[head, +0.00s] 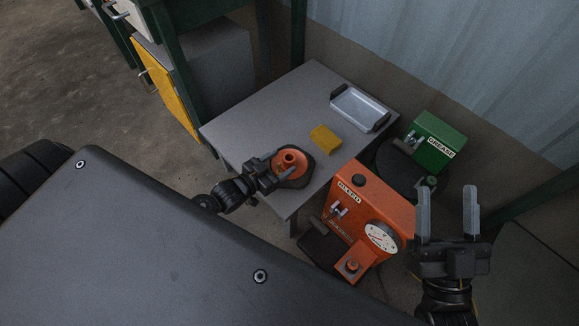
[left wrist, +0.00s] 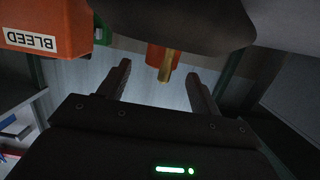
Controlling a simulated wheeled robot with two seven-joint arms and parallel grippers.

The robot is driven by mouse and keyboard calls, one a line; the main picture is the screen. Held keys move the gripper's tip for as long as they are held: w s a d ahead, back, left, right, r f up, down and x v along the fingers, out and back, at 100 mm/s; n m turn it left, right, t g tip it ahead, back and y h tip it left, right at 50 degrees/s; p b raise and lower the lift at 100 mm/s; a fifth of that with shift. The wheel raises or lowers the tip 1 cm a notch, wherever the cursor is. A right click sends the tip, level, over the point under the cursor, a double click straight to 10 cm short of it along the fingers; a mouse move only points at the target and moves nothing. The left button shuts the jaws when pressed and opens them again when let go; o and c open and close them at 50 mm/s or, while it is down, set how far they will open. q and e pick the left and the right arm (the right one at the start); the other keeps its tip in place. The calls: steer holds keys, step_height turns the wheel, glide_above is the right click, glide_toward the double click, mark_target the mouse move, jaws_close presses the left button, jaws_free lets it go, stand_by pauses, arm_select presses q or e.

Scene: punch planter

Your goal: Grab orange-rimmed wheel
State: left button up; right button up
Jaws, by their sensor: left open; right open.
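The orange-rimmed wheel (head: 298,180) has a dark tyre and an orange centre with a raised hub. It is at the near corner of the grey table (head: 262,108). My left gripper (head: 282,172) is open at the wheel's near left side, its fingers over part of it. In the left wrist view the dark tyre (left wrist: 185,18) fills the top, and the orange hub (left wrist: 156,55) with a brass stem shows between the open fingers (left wrist: 160,82). I cannot tell whether they touch it. My right gripper (head: 447,208) is open and empty at the right, apart from the wheel.
An orange machine labelled BLEED (head: 368,205) stands right of the table's near corner. A green GREASE machine (head: 436,138) is behind it. A yellow block (head: 325,138) and a metal tray (head: 360,122) are on the table. The table's left part is clear.

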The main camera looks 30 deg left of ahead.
mark_target(290, 156)
arm_select(q)
steer(key=x, duration=0.2)
steer(key=b+x, duration=0.1)
steer(key=shift+w+f, duration=0.3)
steer(key=shift+f, duration=0.1)
steer(key=shift+w+d, duration=0.2)
steer(key=shift+w, duration=0.15)
jaws_close()
arm_select(e)
steer(key=d+r+t, duration=0.1)
steer(key=s+d+r+t, duration=0.1)
steer(key=t, duration=0.1)
steer(key=shift+d+m, duration=0.1)
steer(key=shift+m, duration=0.3)
arm_select(q)
steer(key=shift+w+r, duration=0.1)
steer(key=shift+r, duration=0.25)
arm_select(e)
steer(key=shift+w, duration=0.1)
